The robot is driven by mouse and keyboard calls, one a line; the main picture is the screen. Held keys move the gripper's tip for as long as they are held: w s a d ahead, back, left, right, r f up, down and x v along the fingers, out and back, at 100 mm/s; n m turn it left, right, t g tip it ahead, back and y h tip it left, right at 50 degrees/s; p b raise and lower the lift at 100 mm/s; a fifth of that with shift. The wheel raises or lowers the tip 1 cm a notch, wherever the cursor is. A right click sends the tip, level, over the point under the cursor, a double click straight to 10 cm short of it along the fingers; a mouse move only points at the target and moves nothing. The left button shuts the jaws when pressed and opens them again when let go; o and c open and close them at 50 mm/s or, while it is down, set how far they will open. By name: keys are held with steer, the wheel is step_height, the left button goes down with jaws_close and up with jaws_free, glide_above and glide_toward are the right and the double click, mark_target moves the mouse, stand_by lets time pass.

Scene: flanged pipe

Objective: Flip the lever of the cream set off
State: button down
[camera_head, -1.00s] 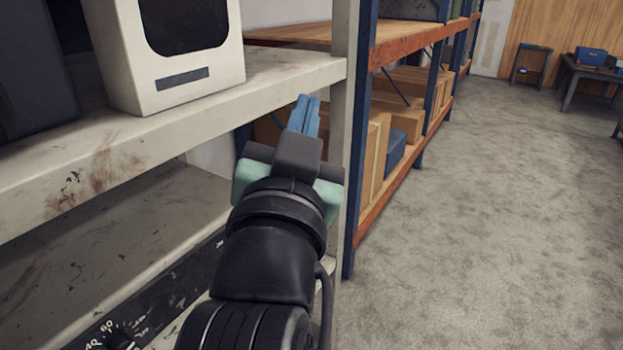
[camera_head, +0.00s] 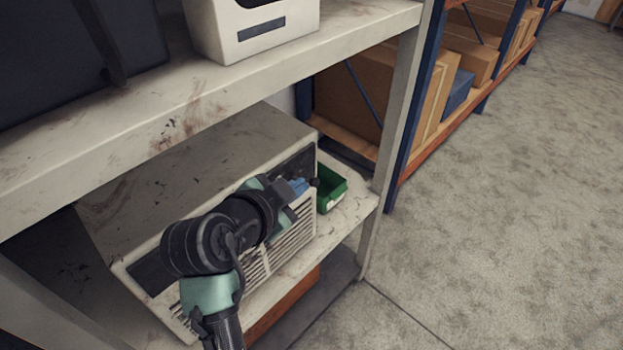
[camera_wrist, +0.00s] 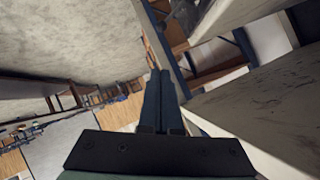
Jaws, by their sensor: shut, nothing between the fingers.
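The cream set (camera_head: 190,165) is a worn, boxy unit on the lower shelf, with a dark front panel strip and a pale slatted grille. My gripper (camera_head: 300,186) is in front of the panel's right end, its blue fingers closed and empty. A small black knob-like tip (camera_head: 315,182) shows just beyond the fingertips; it may be the lever, and I cannot tell its position or whether the fingers touch it. My arm hides the middle of the panel, including any dial. In the wrist view the closed fingers (camera_wrist: 160,90) point ahead with no lever visible between them.
A green bin (camera_head: 330,188) stands right of the set on the lower shelf. The upper shelf (camera_head: 130,135) overhangs the set and carries a white box (camera_head: 255,30) and a dark box (camera_head: 70,50). A shelf post (camera_head: 398,110) stands at right. The floor beyond is clear.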

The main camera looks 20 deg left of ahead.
steer(key=p, duration=0.2)
glide_above(313, 186)
steer(key=s+d, duration=0.2)
steer(key=s, duration=0.1)
step_height(313, 186, down, 4)
steer(key=f, duration=0.1)
steer(key=a+f+p, duration=0.1)
steer(key=shift+w+f, duration=0.3)
steer(key=shift+w, duration=0.1)
steer(key=shift+w+a+f, duration=0.2)
steer(key=shift+a+f, duration=0.05)
steer(key=shift+f, duration=0.25)
steer(key=shift+f, duration=0.1)
steer(key=shift+s+d+f+b, duration=0.1)
steer(key=shift+f+b, duration=0.2)
steer(key=shift+b, duration=0.15)
steer(key=shift+d, duration=0.1)
